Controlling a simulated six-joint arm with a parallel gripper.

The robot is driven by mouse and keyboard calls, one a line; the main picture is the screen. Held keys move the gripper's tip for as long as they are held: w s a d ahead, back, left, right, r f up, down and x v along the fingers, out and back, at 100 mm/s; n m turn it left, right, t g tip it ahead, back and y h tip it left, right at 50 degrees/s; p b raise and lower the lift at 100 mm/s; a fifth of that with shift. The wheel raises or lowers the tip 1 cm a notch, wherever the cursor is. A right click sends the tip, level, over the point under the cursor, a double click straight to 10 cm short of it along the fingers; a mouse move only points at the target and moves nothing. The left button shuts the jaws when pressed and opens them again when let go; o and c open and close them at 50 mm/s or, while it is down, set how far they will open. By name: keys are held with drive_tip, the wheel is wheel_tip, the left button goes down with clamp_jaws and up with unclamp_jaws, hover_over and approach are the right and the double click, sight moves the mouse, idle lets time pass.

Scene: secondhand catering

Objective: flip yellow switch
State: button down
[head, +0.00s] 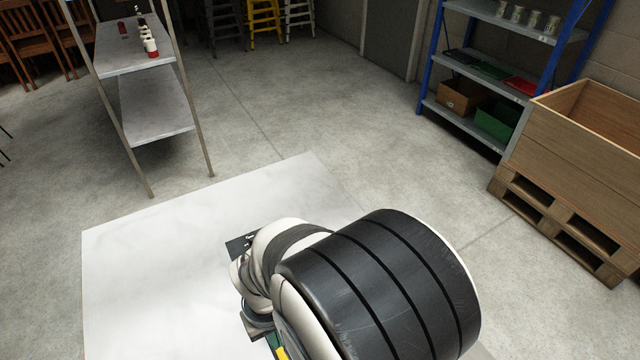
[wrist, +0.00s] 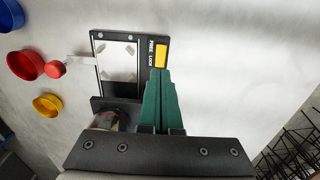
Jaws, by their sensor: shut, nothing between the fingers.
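The yellow switch (wrist: 161,55) is a small upright rocker at the right edge of a dark panel (wrist: 92,60) in the wrist view. White lettering beside it reads FREE and LOCK. My gripper (wrist: 160,74) has green fingers, closed together and empty. Their tips are at the lower end of the yellow switch in the picture; I cannot tell whether they touch it.
Red (wrist: 25,65), yellow (wrist: 47,105) and blue (wrist: 10,15) round containers lie further left. The white tabletop (head: 140,270) is clear on its left. Shelves (head: 145,45) and a wooden crate (head: 570,155) stand beyond.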

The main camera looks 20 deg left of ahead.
sight(280, 352)
drive_tip(key=shift+f, duration=1.9)
drive_tip(key=shift+f, duration=0.15)
drive_tip(key=shift+s+d+r, duration=0.25)
drive_tip(key=shift+s+d, duration=0.25)
drive_tip(key=shift+s, duration=0.05)
wheel_tip(280, 352, up, 14)
drive_tip(key=s+d, duration=0.2)
drive_tip(key=shift+f, duration=0.15)
